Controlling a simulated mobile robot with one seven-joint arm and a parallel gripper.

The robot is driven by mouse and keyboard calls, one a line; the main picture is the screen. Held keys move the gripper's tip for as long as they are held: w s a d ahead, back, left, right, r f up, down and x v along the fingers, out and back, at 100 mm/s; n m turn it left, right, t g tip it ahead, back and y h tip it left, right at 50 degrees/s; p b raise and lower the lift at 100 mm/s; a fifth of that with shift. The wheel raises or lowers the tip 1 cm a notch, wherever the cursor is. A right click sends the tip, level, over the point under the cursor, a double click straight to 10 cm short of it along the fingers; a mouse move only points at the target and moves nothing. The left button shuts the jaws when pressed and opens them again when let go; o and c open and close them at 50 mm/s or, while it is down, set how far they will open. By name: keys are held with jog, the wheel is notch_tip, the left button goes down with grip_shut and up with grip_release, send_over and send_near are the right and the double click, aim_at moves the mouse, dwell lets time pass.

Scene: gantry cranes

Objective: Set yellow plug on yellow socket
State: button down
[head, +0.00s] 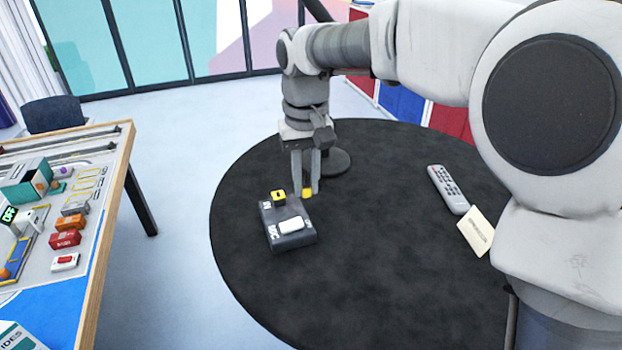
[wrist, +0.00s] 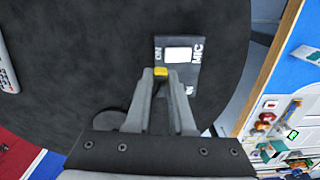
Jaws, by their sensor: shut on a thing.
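The yellow plug (head: 307,193) is between the fingertips of my gripper (head: 304,186), which is shut on it and points down. The plug also shows in the wrist view (wrist: 161,72) between the two finger ends. The yellow socket (head: 278,198) is a small yellow-and-black block at the back left corner of a dark box (head: 291,243). In the head view the plug is just right of the socket and apart from it. In the wrist view the socket is not clearly seen, with a finger over that part of the box (wrist: 192,75).
The dark box has a white block (head: 292,225) on top and stands on a round black table (head: 370,270). A remote (head: 448,189) and a cream note (head: 476,231) lie to the right. A side table (head: 95,240) with colored blocks stands at the left. The table's front is clear.

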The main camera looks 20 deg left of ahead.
jog(key=p, duration=0.5)
send_over(278, 194)
jog(key=s, duration=0.1)
jog(key=shift+d+f, duration=0.2)
jog(key=shift+d, duration=0.2)
dwell(0.6)
jog(key=shift+a+f, duration=0.1)
dwell(0.5)
jog(key=shift+w+a+f+p, duration=0.25)
jog(key=shift+w+p, duration=0.1)
jog(key=shift+w, duration=0.1)
jog(key=shift+f+b, duration=0.75)
jog(key=shift+f, duration=1.2)
dwell(3.0)
